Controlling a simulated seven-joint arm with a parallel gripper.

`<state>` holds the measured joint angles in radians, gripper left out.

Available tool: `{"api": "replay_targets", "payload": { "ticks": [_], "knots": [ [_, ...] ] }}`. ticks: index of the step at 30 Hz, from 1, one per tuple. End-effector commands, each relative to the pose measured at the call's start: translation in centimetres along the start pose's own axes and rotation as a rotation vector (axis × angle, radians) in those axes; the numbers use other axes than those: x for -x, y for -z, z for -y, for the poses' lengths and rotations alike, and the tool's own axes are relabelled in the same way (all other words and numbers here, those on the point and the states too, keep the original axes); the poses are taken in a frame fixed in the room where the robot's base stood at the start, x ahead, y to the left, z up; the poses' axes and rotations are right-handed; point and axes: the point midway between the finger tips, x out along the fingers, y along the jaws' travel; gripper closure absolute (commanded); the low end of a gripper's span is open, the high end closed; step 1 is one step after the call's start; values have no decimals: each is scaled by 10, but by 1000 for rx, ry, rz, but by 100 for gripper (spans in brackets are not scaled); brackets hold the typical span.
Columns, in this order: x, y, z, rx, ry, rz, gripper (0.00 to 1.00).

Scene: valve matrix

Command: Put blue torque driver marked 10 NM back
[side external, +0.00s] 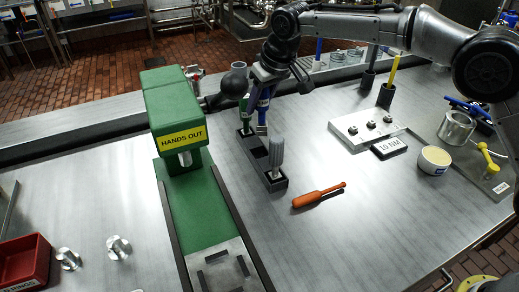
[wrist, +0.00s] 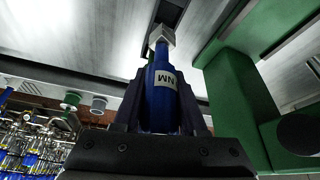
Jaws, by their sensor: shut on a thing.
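My gripper (side external: 265,84) points down over the back half of a dark rack (side external: 277,184) and is shut on a blue torque driver (side external: 262,110). In the wrist view the blue driver (wrist: 162,105) sits between both fingers, with a white label of which only "NM" is readable, and a silver end piece. A green driver (side external: 245,115) stands in the rack's back part, close to the blue one. A grey driver (side external: 276,153) stands in the front slot. The middle of the rack looks empty. I cannot tell whether the blue driver's lower end touches the rack.
A green "HANDS OUT" press (side external: 180,115) stands left of the rack. An orange-handled tool (side external: 318,196) lies to its right. A "10 NM" sign (side external: 390,147), a white fixture plate (side external: 365,126) and a cup (side external: 434,160) stand further right.

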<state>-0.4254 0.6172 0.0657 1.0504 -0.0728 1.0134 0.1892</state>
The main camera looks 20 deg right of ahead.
Motion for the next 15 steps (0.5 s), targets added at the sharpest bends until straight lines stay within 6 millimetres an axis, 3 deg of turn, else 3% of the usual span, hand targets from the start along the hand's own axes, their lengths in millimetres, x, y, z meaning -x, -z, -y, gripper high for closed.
{"api": "replay_targets", "payload": {
  "ticks": [4,15],
  "knots": [
    [-12,-7,9,14,5,3,100],
    [-53,-25,8,14,4,5,100]
  ]
}}
